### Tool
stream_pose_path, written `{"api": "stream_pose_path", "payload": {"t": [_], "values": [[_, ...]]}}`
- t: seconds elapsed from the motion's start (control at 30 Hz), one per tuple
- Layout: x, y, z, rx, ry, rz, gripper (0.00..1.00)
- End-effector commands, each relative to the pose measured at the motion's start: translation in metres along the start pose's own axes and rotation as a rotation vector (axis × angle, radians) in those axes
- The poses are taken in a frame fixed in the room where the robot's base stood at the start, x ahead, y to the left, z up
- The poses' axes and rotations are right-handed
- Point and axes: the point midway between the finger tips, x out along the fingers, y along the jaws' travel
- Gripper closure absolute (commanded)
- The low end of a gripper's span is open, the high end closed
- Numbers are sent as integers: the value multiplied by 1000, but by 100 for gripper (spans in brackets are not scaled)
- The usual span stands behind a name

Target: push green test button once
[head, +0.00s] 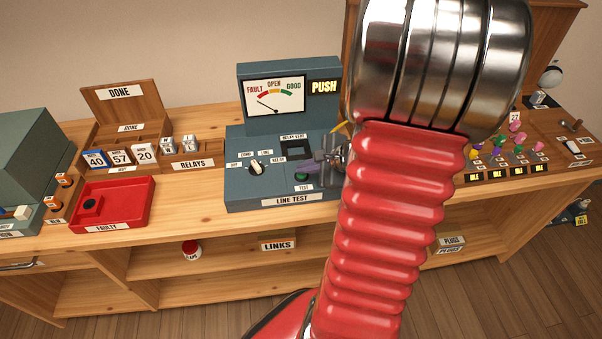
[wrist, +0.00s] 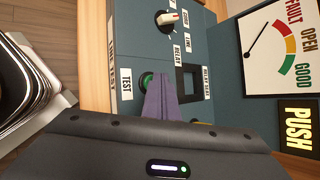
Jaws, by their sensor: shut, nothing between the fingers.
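The green test button (head: 302,177) sits at the front of the blue-grey line test box (head: 240,203), above its TEST label. It also shows in the wrist view (wrist: 146,80), partly covered by my fingers. My gripper (head: 301,168) is shut and empty, its purple fingers together. In the wrist view the fingertips (wrist: 159,80) lie right over the button's edge. I cannot tell whether they touch it. The meter (head: 275,95) has its needle toward the FAULT side, and a lit PUSH sign (head: 324,87) stands beside it.
A selector knob (head: 256,168) and a dark relay slot (head: 297,148) are on the same box. A red FAULTY tray (head: 128,222) and relays (head: 120,156) stand left. Colored plugs (head: 497,146) are right. My red arm hides the bench's middle right.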

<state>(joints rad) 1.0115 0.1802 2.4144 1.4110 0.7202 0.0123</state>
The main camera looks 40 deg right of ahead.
Motion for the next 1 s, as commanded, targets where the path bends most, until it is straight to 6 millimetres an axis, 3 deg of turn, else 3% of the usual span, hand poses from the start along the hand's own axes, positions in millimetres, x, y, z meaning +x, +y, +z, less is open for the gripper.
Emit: {"api": "stream_pose_path", "payload": {"t": [0.6,1.0], "values": [[1,1,-1,0,0,0,100],[-9,-7,7,-1,-1,-1,100]]}}
